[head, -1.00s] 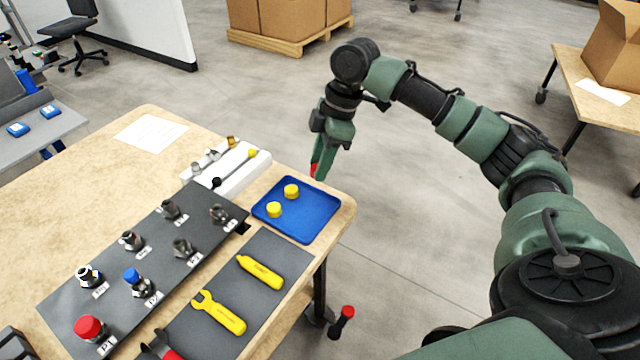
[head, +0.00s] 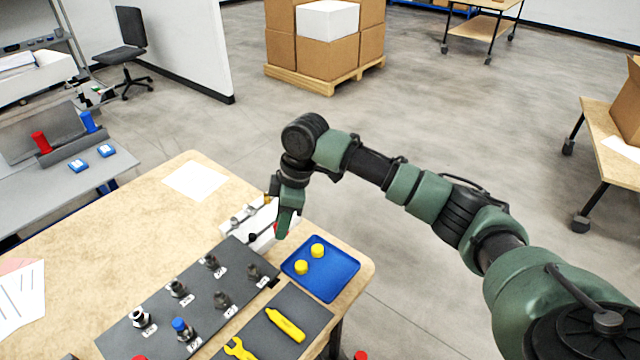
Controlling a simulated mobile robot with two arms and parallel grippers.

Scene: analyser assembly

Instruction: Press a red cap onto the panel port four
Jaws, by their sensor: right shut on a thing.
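My right gripper (head: 282,228) is shut on a red cap (head: 277,229), of which only a sliver shows beside the green fingers. It hangs above the far right end of the dark panel (head: 165,302), in front of the white rack; its exact height is unclear. The panel carries several metal ports with small white labels too blurred to read. A blue cap (head: 182,326) sits on one near port, and a red cap (head: 139,357) is cut off by the bottom edge. Two far-right ports (head: 211,262) (head: 254,271) look uncapped. My left gripper is out of view.
A blue tray (head: 343,283) with two yellow caps (head: 317,250) lies right of the panel. A white rack (head: 262,240) with small fittings stands behind it. A yellow screwdriver-like tool (head: 285,325) and yellow wrench (head: 238,348) lie on a grey mat (head: 311,311) in front.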

